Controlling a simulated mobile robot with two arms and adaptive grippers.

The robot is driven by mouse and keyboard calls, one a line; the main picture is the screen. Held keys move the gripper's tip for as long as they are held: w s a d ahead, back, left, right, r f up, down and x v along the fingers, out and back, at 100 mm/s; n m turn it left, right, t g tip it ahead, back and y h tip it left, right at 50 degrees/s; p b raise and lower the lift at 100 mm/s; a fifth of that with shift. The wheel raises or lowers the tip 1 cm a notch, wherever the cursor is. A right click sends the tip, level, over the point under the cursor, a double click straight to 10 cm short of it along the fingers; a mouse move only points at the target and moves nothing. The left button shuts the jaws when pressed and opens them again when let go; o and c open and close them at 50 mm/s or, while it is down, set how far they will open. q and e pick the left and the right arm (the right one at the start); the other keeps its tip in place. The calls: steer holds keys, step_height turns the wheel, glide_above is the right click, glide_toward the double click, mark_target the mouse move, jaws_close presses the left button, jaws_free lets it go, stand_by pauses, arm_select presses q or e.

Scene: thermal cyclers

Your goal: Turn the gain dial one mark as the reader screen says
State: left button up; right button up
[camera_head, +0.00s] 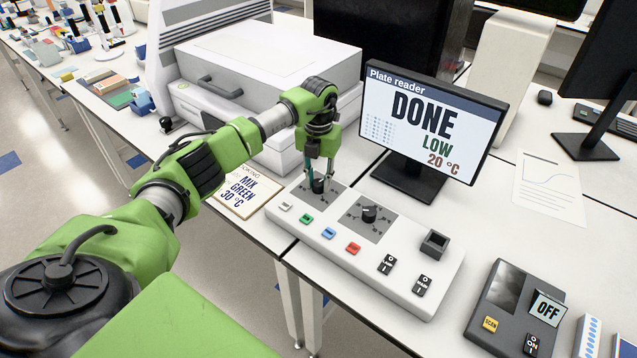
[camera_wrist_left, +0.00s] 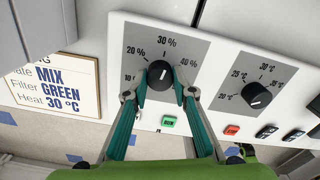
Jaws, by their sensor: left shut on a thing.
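The reader screen (camera_head: 425,115) reads "Plate reader DONE LOW 20 °C". The white control panel (camera_head: 435,290) lies below it. My left gripper (camera_head: 318,182) reaches down from above and is shut on the black dial with percent marks (camera_wrist_left: 160,74), with one teal finger on each side in the left wrist view (camera_wrist_left: 159,92). Marks from 10 % to 40 % show around it. The dial's white line is small, and I cannot tell exactly which mark it points at. A second dial with °C marks (camera_wrist_left: 256,95) stands apart to the right. My right gripper is not in view.
Colored buttons (camera_head: 328,232) and rocker switches (camera_head: 386,264) line the panel's front. A card reading MIX GREEN 30 °C (camera_head: 243,190) lies left of it. A white machine (camera_head: 262,70) stands behind. A grey device showing OFF (camera_head: 518,305) is at right.

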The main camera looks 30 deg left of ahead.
mark_target(318, 182)
arm_select(q)
steer(key=m+b, duration=0.2)
steer(key=shift+f+m, duration=0.1)
steer(key=shift+m, duration=0.2)
steer(key=m+b, duration=0.1)
steer(key=m, duration=0.1)
steer(key=shift+m+b, duration=0.35)
steer(key=shift+m, duration=0.05)
steer(key=shift+w+r+m+b, duration=0.15)
steer(key=shift+m+b, duration=0.8)
steer(key=shift+m, duration=1.25)
steer(key=shift+r, duration=0.1)
steer(key=o, duration=1.1)
step_height(318, 182, up, 12)
